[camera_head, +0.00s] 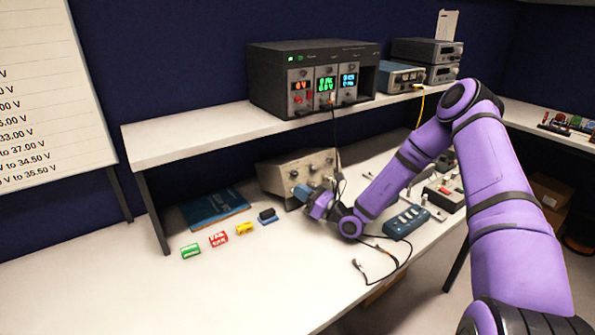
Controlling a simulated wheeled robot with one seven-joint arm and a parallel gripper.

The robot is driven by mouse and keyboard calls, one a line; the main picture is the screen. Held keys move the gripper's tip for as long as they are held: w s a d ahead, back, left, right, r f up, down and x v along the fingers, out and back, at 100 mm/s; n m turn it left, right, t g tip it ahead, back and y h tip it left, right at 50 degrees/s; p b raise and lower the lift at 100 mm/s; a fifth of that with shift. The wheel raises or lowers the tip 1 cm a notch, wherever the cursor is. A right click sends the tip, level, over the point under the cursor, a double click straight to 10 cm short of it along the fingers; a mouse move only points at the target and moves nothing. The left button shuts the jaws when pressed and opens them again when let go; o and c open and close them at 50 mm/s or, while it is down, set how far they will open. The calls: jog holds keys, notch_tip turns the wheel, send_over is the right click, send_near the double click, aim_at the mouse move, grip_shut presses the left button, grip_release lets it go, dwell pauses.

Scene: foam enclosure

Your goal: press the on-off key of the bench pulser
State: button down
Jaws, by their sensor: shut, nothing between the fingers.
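A beige box with knobs on its front, which looks like the bench pulser (283,168), stands on the bench under the shelf. Its labels are too small to read, and I cannot make out its on-off key. My gripper (302,194) is shut and empty, with its tips close to the lower front of the box. I cannot tell whether they touch it. My gripper and wrist hide part of the lower right of the front panel.
A black rack with lit displays (312,75) stands on the shelf (200,135) above. A blue booklet (213,208) and several small coloured blocks (219,239) lie to the left. The front left bench is clear.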

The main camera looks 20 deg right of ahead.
jog(key=s, duration=0.1)
jog(key=s+d+r, duration=0.1)
jog(key=s, duration=0.1)
jog(key=s+r, duration=0.1)
jog(key=s, duration=0.1)
jog(key=shift+s+d+r, duration=0.1)
jog(key=shift+s+d, duration=0.05)
jog(key=shift+d, duration=0.2)
dwell(0.3)
dwell(1.5)
